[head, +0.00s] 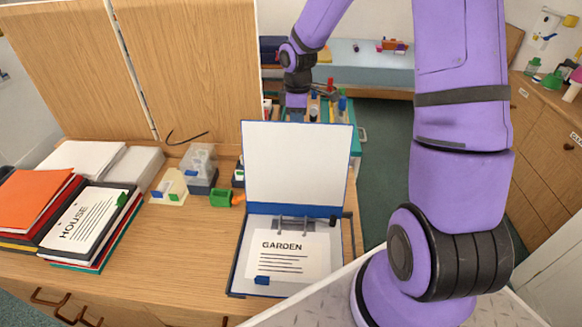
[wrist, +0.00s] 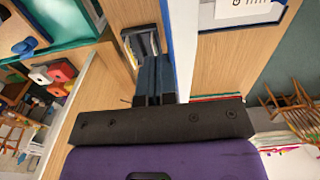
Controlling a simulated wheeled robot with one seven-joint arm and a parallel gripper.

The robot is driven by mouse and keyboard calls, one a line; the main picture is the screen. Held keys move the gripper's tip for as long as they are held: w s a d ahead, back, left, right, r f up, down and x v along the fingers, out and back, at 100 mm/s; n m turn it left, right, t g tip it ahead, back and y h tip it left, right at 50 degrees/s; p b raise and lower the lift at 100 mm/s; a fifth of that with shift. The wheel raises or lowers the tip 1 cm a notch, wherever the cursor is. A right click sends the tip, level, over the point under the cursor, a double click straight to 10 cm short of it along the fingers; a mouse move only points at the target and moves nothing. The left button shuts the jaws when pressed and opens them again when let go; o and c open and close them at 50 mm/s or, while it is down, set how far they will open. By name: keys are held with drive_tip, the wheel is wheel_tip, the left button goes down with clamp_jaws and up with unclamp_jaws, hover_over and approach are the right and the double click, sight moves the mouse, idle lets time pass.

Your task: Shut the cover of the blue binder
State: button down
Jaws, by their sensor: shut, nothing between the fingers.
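The blue binder (head: 239,262) lies open on the wooden desk. Its cover (head: 297,165) stands roughly upright at the back, with the white inside facing the head camera. A page marked GARDEN (head: 288,256) lies inside under the rings, with a small blue block (head: 262,281) on it. My gripper (wrist: 154,62) is shut and empty. It is behind the cover, whose top hides its fingers in the head view. In the wrist view the cover shows edge-on (wrist: 184,45), just right of the fingers; whether they touch it I cannot tell.
Stacked binders and papers, one marked HOUSE (head: 88,218), lie at the left. A clear-and-grey holder (head: 200,168) and a green block (head: 220,198) stand left of the binder. A cart with bottles (head: 357,150) is behind the cover. Bare desk lies at front left.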

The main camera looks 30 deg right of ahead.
drive_tip(key=shift+s+a+r, duration=0.25)
drive_tip(key=shift+s+a, duration=0.25)
drive_tip(key=shift+s, duration=0.25)
drive_tip(key=shift+s+a+r, duration=0.25)
drive_tip(key=shift+s+a, duration=0.2)
drive_tip(key=shift+s, duration=0.4)
drive_tip(key=s+a, duration=0.2)
drive_tip(key=s, duration=0.1)
drive_tip(key=shift+r, duration=0.2)
